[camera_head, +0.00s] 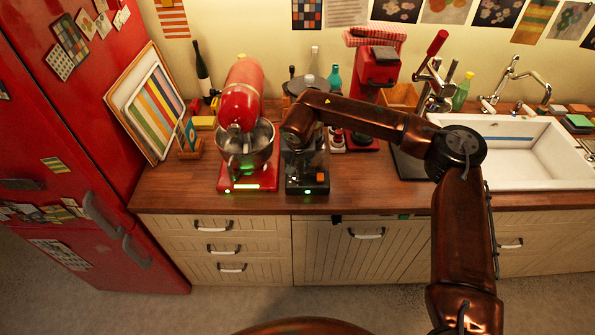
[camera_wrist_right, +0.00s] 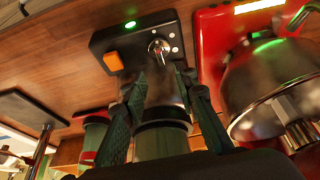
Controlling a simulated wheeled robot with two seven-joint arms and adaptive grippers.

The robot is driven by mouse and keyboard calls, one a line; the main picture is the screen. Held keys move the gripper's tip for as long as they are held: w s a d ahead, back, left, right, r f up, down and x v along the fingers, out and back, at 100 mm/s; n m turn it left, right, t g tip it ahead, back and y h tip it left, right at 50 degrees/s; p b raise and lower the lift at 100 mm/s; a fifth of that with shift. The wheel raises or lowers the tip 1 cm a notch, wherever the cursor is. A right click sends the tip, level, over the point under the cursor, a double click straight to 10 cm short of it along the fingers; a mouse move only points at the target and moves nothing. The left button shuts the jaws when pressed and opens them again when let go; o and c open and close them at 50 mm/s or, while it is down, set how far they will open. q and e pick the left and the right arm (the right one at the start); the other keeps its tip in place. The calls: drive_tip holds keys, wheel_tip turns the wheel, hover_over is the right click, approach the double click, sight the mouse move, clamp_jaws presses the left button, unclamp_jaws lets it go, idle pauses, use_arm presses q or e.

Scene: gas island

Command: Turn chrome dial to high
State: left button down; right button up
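The chrome dial (camera_wrist_right: 158,46) sits on the black appliance base (camera_wrist_right: 120,50), between an orange square button and small white dots, with a green light nearby. My right gripper (camera_wrist_right: 168,88) points at the base in the wrist view. Its two dark fingers are apart, with a dark cylindrical jar (camera_wrist_right: 163,135) showing between them. The fingertips look close to the dial, but contact cannot be told. My left gripper is not in view.
A red stand mixer (camera_head: 242,95) with a steel bowl (camera_head: 246,150) stands close left of the black appliance. A red press (camera_head: 376,70) stands behind right, and a white sink (camera_head: 545,150) lies further right. A red fridge (camera_head: 60,120) stands at far left.

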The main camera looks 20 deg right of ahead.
sight(297, 172)
drive_tip(key=x, duration=0.7)
drive_tip(key=shift+a+f, duration=0.1)
drive_tip(key=shift+f, duration=0.05)
drive_tip(key=shift+s, duration=0.1)
drive_tip(key=shift+c, duration=0.3)
clamp_jaws()
